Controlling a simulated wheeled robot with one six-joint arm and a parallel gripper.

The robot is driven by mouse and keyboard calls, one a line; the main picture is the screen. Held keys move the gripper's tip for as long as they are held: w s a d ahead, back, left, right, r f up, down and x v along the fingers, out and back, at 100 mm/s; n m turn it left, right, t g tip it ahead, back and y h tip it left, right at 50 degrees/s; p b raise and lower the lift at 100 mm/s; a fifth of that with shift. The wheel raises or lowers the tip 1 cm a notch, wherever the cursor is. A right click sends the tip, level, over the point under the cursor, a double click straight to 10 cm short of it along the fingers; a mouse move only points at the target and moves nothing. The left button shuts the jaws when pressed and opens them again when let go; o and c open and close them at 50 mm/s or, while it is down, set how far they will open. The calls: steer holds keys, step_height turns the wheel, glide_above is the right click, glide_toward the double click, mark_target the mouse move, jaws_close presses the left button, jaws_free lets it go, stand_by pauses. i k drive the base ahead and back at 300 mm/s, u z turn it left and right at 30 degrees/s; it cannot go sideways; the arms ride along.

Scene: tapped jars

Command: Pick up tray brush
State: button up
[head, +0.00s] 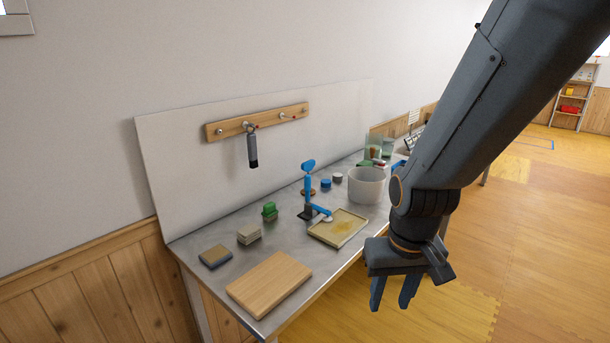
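My gripper (391,303) hangs in front of the table's front edge, over the floor, pointing down. Its fingers are apart, with nothing seen between them. A shallow tray (350,238) with a yellowish stain lies near the front edge, left of my gripper. I cannot tell for sure which thing is the tray brush. A blue piece with a pale end (321,210) lies at the tray's back left corner, by an upright blue stand (308,184). A small green block-like thing (270,211) sits further left.
On the metal table (214,283) are a wooden board (269,284), a sponge-like block (215,256), a pale stack (249,235) and a white tub (367,185). A grey bottle-like thing (252,150) hangs from a wooden rail (274,118). My arm covers the table's right part.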

mark_target(269, 212)
steer(key=z, duration=0.55)
steer(key=k, duration=1.3)
steer(key=z, duration=0.85)
steer(key=i, duration=2.45)
steer(key=u, duration=1.2)
steer(key=i, duration=0.85)
steer(key=u, duration=1.25)
steer(key=i, duration=0.7)
